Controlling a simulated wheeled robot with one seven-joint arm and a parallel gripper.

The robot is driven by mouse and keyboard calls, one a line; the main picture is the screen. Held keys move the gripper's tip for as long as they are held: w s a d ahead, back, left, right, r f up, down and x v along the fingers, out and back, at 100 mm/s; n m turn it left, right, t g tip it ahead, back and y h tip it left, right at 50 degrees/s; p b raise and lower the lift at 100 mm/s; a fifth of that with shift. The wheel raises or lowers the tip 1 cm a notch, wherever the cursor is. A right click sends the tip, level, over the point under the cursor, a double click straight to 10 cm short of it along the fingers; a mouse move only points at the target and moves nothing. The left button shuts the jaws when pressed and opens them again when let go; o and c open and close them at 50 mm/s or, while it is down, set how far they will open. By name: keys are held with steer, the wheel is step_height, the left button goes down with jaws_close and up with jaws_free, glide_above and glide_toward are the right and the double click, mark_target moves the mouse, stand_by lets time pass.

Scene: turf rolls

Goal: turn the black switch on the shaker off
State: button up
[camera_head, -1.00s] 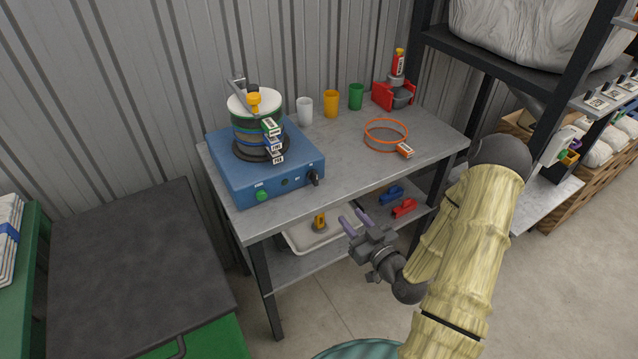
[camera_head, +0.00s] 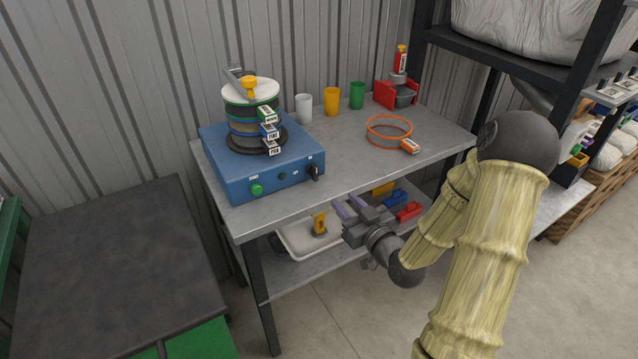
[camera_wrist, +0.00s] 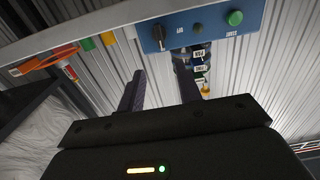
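The blue shaker (camera_head: 265,165) stands on the left part of the grey bench, with a stack of sieves (camera_head: 252,117) on top. Its black switch (camera_head: 315,172) is on the front panel at the right end, right of a small dark knob and a green button (camera_head: 257,190). In the wrist view the switch (camera_wrist: 158,36) shows at the left end of the blue panel, beyond my fingers. My gripper (camera_head: 345,207) is open and empty, in front of the bench edge, below and to the right of the switch and apart from it. It also shows in the wrist view (camera_wrist: 160,90).
The bench top (camera_head: 345,150) holds white, yellow and green cups (camera_head: 331,102), an orange-rimmed sieve (camera_head: 389,132) and a red-and-grey stand (camera_head: 398,92). A white tray (camera_head: 300,240) and coloured clips (camera_head: 407,212) lie on the lower shelf. A dark-topped cabinet (camera_head: 100,265) stands left.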

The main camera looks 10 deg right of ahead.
mark_target(316, 172)
steer(key=b+x, duration=0.2)
steer(key=x, duration=1.1)
jaws_close()
